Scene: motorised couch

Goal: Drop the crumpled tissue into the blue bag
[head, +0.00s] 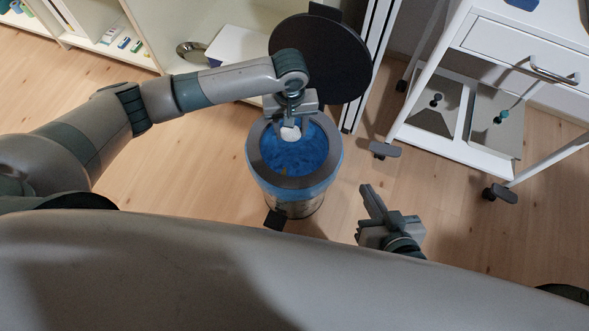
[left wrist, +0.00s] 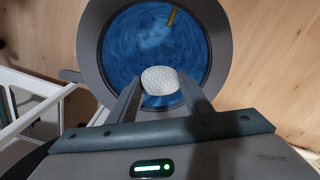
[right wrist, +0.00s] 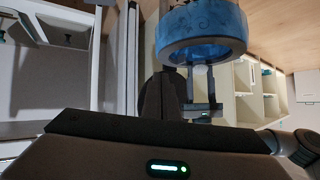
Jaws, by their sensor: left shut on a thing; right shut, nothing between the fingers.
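The crumpled tissue (head: 290,133) is white and held by my left gripper (head: 289,124) over the opening of the bin lined with the blue bag (head: 310,158). In the left wrist view the tissue (left wrist: 162,80) sits between the two fingertips, with the blue bag (left wrist: 130,45) behind it. The bag lines a round bin with a grey rim (head: 256,165), and a small yellowish item (left wrist: 172,18) shows inside it. My right gripper (head: 370,203) is shut and empty, low to the right of the bin. In the right wrist view the bag's outside (right wrist: 205,25) shows ahead.
The bin's round black lid (head: 335,60) stands open behind it. A white wheeled cart (head: 440,150) with a drawer stands at the right. A cream shelf unit (head: 165,45) is at the back left. The wooden floor around the bin is clear.

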